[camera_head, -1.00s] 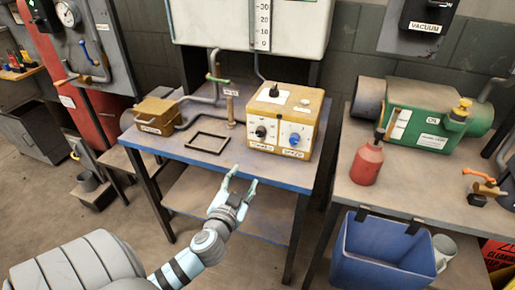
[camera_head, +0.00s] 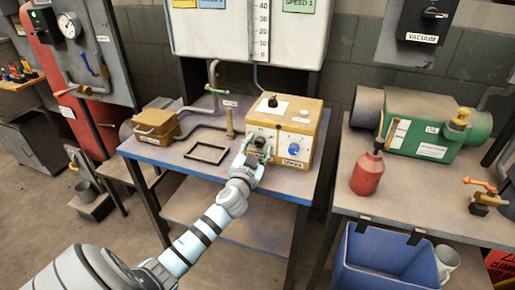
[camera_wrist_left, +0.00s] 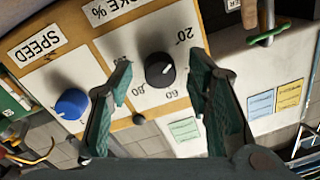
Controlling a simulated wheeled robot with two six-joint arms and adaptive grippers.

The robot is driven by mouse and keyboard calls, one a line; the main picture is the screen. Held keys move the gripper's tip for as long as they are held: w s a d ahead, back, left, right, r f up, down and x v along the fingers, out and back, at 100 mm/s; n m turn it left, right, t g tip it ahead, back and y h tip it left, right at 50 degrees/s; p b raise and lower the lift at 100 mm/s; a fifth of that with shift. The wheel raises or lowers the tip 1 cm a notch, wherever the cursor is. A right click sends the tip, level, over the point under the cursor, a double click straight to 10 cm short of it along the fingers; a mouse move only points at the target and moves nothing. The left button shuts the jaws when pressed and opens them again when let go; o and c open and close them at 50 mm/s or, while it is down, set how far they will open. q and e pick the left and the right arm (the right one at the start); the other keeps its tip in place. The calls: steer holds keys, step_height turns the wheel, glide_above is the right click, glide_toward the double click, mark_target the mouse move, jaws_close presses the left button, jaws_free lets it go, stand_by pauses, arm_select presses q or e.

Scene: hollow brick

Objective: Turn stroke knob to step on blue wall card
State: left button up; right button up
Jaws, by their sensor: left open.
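The black stroke knob (camera_wrist_left: 160,69) sits on a white dial plate on the front of the yellow control box (camera_head: 305,113). In the head view my left gripper (camera_head: 256,157) is at the front of the box and partly covers that knob. In the left wrist view the open fingers (camera_wrist_left: 160,80) stand on either side of the knob, with gaps showing between it and both fingers. The blue wall card (camera_wrist_left: 261,103) hangs beside a yellow card (camera_wrist_left: 289,94); its lower edge also shows in the head view (camera_head: 211,4). Its writing is unreadable. My right gripper is out of view.
The blue speed knob (camera_head: 294,150) is beside the stroke knob. A green card (camera_head: 300,5) is on the white scale board. A black frame (camera_head: 206,153) and a small yellow box (camera_head: 157,126) lie on the table. A red bottle (camera_head: 367,173) stands on the right bench.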

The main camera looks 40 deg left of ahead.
arm_select(q)
jaws_close()
